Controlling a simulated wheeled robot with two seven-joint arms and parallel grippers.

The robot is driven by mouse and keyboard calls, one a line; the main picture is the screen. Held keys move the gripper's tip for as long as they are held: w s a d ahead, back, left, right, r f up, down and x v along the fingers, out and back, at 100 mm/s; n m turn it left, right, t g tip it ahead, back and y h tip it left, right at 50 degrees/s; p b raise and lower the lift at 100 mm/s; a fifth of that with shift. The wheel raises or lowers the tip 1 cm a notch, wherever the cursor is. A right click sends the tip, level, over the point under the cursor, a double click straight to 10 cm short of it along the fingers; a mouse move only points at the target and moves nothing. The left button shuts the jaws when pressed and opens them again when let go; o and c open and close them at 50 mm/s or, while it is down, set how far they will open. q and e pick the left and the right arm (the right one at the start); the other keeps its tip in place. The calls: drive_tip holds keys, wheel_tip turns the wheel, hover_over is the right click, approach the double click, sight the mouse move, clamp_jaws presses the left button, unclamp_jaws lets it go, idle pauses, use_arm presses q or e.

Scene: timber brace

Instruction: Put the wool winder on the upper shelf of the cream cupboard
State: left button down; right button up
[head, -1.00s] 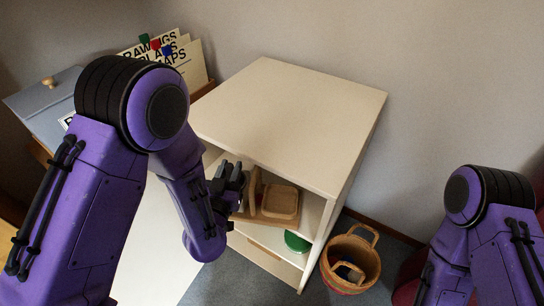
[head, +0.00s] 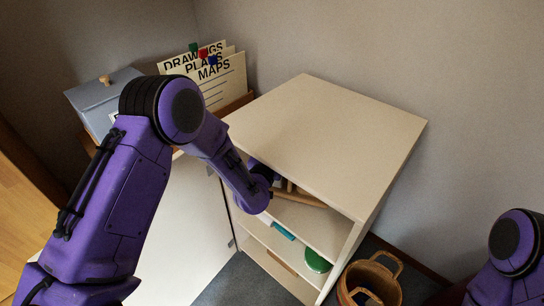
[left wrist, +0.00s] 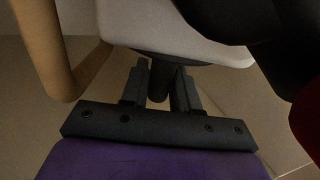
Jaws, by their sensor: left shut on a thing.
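The cream cupboard (head: 330,130) stands open at the front. My left gripper (head: 270,178) reaches into its upper compartment, mostly hidden by the cupboard top and my forearm. In the left wrist view its fingers (left wrist: 163,85) are shut on the dark post under a pale grey disc (left wrist: 180,45), apparently the wool winder. In the head view the winder is hardly visible. The upper shelf (head: 318,226) has bare room at its front right. My right gripper is out of view; only part of my right arm shows at the lower right.
Wooden pieces (head: 302,195) show on the upper shelf beside my gripper. A green dish (head: 316,262) and a teal item (head: 283,231) are below that shelf. The open door (head: 185,225) is on the left. A basket (head: 385,283) stands on the floor at right.

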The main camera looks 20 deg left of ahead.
use_arm(q)
drive_tip(key=shift+w+a+r, duration=0.1)
drive_tip(key=shift+w+a, duration=0.05)
drive_tip(key=shift+w, duration=1.9)
drive_tip(key=shift+f, duration=0.7)
drive_tip(key=c, duration=0.8)
unclamp_jaws()
drive_tip(key=shift+s+f, duration=0.15)
drive_tip(key=shift+c, duration=0.2)
